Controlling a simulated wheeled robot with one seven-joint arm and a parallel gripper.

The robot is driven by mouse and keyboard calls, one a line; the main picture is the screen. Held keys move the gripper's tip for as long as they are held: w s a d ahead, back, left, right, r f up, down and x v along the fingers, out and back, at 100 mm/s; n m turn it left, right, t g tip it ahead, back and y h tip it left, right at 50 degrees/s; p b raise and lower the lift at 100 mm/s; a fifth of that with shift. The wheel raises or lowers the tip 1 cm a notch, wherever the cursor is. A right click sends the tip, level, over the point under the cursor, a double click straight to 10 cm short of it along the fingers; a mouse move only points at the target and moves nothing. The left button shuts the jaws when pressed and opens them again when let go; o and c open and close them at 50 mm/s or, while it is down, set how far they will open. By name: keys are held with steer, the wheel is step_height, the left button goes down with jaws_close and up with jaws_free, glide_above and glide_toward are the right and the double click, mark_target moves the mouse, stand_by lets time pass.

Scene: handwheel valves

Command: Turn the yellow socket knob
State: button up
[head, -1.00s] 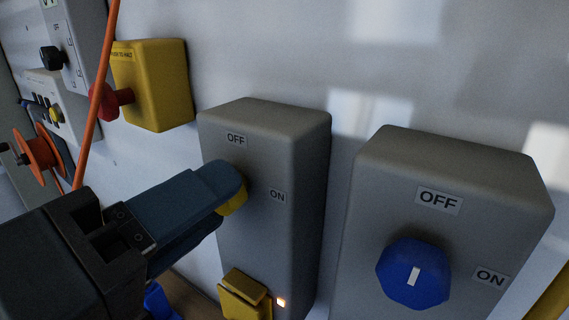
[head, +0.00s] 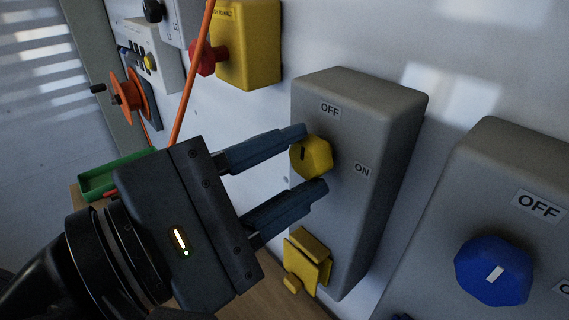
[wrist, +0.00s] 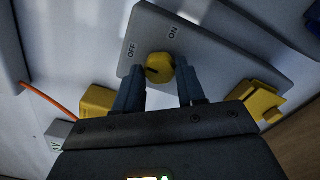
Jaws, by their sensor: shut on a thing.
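The yellow socket knob (head: 311,157) is on the front of a grey box (head: 345,235), with an OFF label above it and an ON label to its right. A short dark mark on its face stands roughly upright, on the OFF side. My gripper (head: 316,160) is shut on the knob, with one blue finger above it and one below it. In the wrist view the knob (wrist: 160,67) sits between the two fingertips (wrist: 160,72). The contact points are partly hidden.
A yellow flap cover (head: 307,262) is low on the same box. A second grey box with a blue knob (head: 493,271) stands to the right. A yellow box with a red button (head: 203,58) and an orange cable (head: 190,90) are to the left. A green tray (head: 98,182) lies lower left.

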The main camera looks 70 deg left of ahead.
steer(key=o, duration=1)
steer(key=shift+v, duration=3)
steer(key=shift+b+v, duration=0.5)
steer(key=shift+v, duration=3.4)
steer(key=shift+s, duration=0.1)
